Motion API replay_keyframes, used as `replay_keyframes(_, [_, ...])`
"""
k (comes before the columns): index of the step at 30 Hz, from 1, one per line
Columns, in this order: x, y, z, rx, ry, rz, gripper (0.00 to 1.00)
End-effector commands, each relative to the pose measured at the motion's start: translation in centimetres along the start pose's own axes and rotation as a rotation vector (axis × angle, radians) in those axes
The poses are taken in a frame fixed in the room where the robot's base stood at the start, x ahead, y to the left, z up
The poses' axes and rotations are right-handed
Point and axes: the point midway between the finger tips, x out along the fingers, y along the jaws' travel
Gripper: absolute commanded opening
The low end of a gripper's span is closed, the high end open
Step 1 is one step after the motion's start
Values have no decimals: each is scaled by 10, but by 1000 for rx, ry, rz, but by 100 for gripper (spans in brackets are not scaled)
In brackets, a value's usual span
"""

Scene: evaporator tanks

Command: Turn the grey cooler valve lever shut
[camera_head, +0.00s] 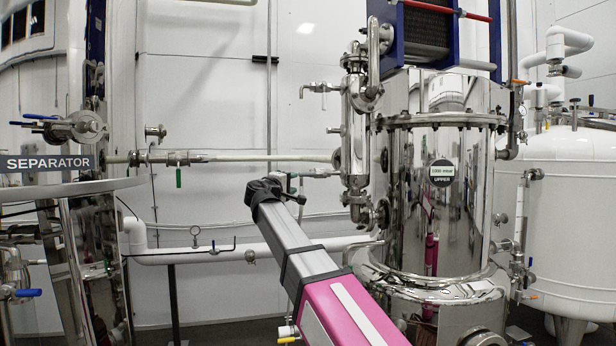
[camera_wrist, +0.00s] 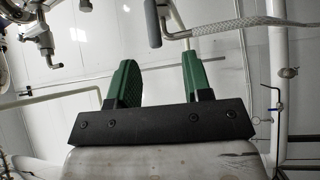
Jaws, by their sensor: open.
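A grey-sleeved lever (camera_wrist: 153,22) shows at the top middle of the wrist view, joined to a bent metal rod. It is just beyond the fingertips of my gripper (camera_wrist: 160,62), roughly in line with the gap between them. My gripper is open, with its two green fingers apart and nothing between them. In the head view my gripper (camera_head: 272,186) is at the end of my pink arm, left of the shiny upper tank (camera_head: 460,205). It hides much of the fittings there, and the grey lever is not clear in that view.
A braided hose (camera_wrist: 250,22) runs right from the lever's area in the wrist view. Another metal tap (camera_wrist: 45,40) hangs at upper left. In the head view, a pale horizontal pipe (camera_head: 240,158) and a white pipe (camera_head: 200,257) run behind my arm. The separator (camera_head: 70,193) stands at left.

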Motion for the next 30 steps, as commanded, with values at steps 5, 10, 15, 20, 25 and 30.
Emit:
replay_keyframes(5, [4, 10, -4, -5, 4, 19, 45])
replay_keyframes(10, [29, 10, -4, -5, 1, 17, 45])
replay_keyframes(15, [60, 10, -5, -5, 1, 17, 45])
replay_keyframes(20, [85, 10, -4, -5, 1, 16, 45])
replay_keyframes(25, [100, 10, -5, -4, 4, 16, 45])
replay_keyframes(30, [106, 10, -4, -4, 3, 15, 45])
